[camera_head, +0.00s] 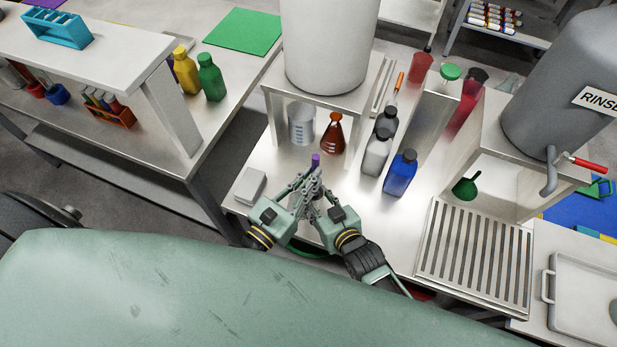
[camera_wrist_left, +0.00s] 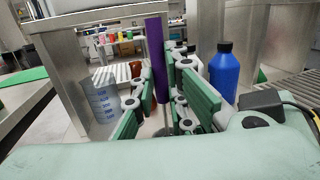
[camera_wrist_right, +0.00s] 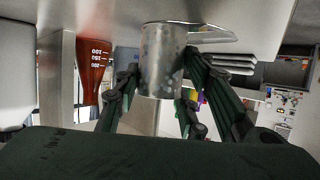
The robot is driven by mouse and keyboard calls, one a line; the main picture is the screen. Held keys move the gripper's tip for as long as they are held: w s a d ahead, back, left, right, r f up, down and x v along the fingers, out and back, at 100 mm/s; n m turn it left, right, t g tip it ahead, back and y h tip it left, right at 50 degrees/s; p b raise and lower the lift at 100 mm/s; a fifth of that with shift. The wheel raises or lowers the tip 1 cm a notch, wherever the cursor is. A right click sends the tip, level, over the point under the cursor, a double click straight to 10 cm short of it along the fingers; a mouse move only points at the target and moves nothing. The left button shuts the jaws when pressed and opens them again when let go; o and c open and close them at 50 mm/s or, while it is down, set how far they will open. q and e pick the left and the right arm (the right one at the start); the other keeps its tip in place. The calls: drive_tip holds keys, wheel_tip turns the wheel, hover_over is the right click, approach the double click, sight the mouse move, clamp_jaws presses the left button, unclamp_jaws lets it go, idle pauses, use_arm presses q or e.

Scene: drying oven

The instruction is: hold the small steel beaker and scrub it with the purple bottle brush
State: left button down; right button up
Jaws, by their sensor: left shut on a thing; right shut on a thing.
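The purple bottle brush shows in the left wrist view as a tall purple cylinder (camera_wrist_left: 156,55) standing between the fingers of my left gripper (camera_wrist_left: 160,100), which is shut on it. In the head view only its purple top (camera_head: 316,159) shows above my left gripper (camera_head: 310,182). The small steel beaker (camera_wrist_right: 162,58), a mottled grey metal cup, sits between the fingers of my right gripper (camera_wrist_right: 165,75), shut on it in the right wrist view. In the head view the two grippers are close together and overlap, hiding the beaker. Whether brush and beaker touch I cannot tell.
Behind the grippers stand a clear graduated beaker (camera_head: 301,125) and a red-brown flask (camera_head: 333,134) under a stand. A blue bottle (camera_head: 400,174) and a grey bottle (camera_head: 376,154) are to the right. A white block (camera_head: 250,186) lies left. A slotted drain rack (camera_head: 475,255) is front right.

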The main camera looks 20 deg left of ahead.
use_arm(q)
wheel_tip(320, 180, up, 11)
drive_tip(key=shift+f, duration=0.15)
idle(0.9)
idle(0.4)
use_arm(e)
drive_tip(key=o, duration=1.2)
drive_tip(key=shift+o, duration=0.2)
drive_tip(key=shift+s+d, duration=0.1)
